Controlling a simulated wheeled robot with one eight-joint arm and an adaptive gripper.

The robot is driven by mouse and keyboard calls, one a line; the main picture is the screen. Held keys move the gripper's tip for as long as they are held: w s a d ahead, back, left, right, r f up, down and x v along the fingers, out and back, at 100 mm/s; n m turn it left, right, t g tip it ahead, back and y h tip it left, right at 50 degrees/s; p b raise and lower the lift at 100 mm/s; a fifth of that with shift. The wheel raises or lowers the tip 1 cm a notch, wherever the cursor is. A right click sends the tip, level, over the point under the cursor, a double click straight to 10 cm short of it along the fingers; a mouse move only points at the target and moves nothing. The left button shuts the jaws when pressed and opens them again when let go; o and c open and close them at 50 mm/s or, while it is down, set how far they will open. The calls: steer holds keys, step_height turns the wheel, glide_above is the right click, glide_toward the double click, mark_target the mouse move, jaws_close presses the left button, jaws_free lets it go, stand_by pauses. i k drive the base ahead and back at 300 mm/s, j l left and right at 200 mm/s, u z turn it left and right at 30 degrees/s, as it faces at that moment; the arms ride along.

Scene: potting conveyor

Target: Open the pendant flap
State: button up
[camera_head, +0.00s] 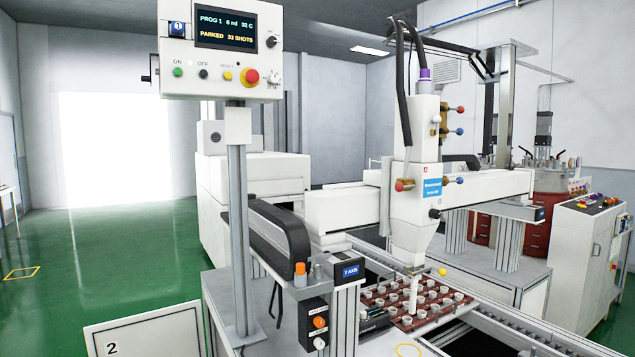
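The white pendant (220,48) is mounted on a grey post (240,220) at the upper left. Its lit screen (226,29) reads "PROG 1", "6 ml", "32 C" and "PARKED 33 SHOTS". Below the screen are a green button (178,72), a black button (203,74), a yellow-ringed red stop button (250,76) and a knob (273,80). I cannot clearly make out a flap on the pendant or whether one is open or shut. My gripper is not in view.
A white dispensing head (416,190) stands over a red-brown tray (392,318) holding several small white cups. A white panel marked "2" (150,335) is at the lower left. A white control cabinet (580,265) is at the right.

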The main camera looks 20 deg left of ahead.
mark_target(153, 57)
steer(key=u, duration=1.05)
steer(key=i+j+u, duration=0.15)
steer(key=j+u, duration=0.15)
steer(key=i+j+u, duration=0.15)
steer(key=u, duration=0.15)
steer(key=j, duration=0.1)
